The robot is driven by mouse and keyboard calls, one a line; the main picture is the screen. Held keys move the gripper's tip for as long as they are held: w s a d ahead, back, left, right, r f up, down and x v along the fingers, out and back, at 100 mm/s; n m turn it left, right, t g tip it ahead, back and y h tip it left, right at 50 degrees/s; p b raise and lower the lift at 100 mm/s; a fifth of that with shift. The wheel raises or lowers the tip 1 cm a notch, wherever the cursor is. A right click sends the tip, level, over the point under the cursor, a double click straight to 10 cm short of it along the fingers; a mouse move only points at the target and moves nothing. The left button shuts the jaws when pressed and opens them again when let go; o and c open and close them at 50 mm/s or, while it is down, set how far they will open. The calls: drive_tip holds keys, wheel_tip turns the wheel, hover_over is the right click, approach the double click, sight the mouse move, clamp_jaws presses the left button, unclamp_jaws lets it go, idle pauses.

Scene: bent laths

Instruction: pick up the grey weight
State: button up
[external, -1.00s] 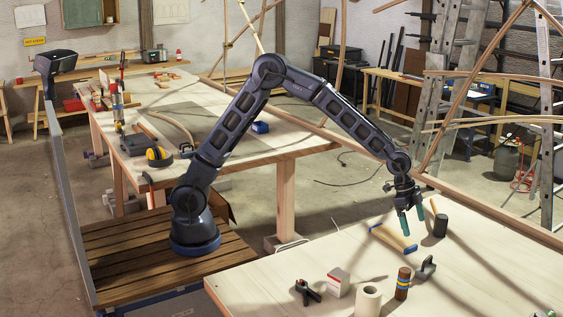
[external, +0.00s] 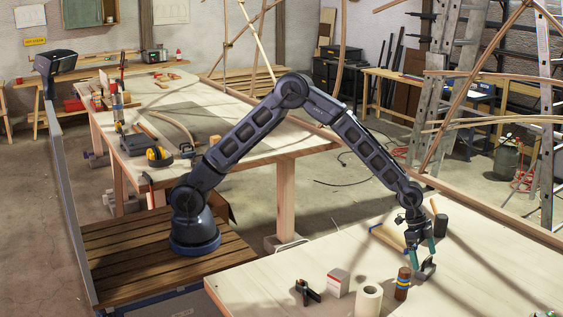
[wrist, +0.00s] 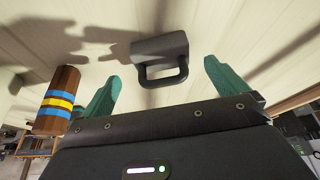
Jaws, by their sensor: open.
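The grey weight (external: 427,271), a dark block with a loop handle, sits on the pale worktable (external: 480,275), partly hidden behind my gripper in the external view. In the wrist view the weight (wrist: 160,48) shows ahead, centred between my fingers, with its handle towards me. My gripper (external: 424,254) is open, its green fingers pointing down just above the weight.
A striped wooden cylinder (external: 402,284) stands close left of the weight. A paper roll (external: 368,301), a white-and-red box (external: 338,283) and a black clamp (external: 308,292) are further left. Behind are a dark-headed mallet (external: 441,226) and a blue-ended wooden piece (external: 387,239). The table's right side is clear.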

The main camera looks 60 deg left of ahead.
sight(426, 267)
drive_tip(key=x, duration=0.4)
drive_tip(key=shift+a+f, duration=0.15)
drive_tip(key=shift+f, duration=0.15)
drive_tip(key=shift+c, duration=0.2)
drive_tip(key=shift+r, duration=0.1)
drive_tip(key=c, duration=1.6)
drive_tip(key=shift+r, duration=0.1)
